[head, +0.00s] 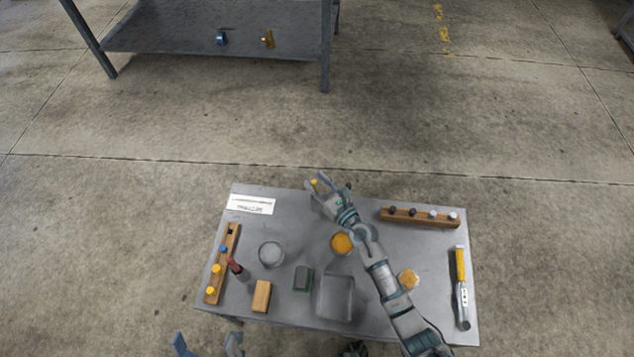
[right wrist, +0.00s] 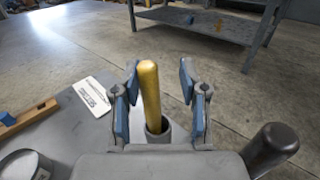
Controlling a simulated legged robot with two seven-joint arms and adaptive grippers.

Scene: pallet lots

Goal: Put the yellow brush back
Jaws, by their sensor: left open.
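A yellow handle (right wrist: 150,90), which looks like the yellow brush, stands nearly upright in a dark grey cylindrical socket (right wrist: 157,133) in the right wrist view. Only its small yellow tip (head: 314,183) shows in the head view, at the table's far edge. My right gripper (right wrist: 159,68) has its blue-padded fingers apart on either side of the handle, with a clear gap on the right. It also shows in the head view (head: 331,184). The brush's lower end is hidden. My left gripper (head: 209,343) is open and empty at the bottom, off the table's near edge.
The grey table (head: 285,225) bears a left peg rack (head: 213,285) with an empty hole, a back peg rack (head: 404,218), a glass cup (head: 271,254), a clear tray (head: 336,298), a wooden block (head: 261,296) and a yellow-handled tool (head: 461,268). A dark knob (right wrist: 271,143) is near my right gripper.

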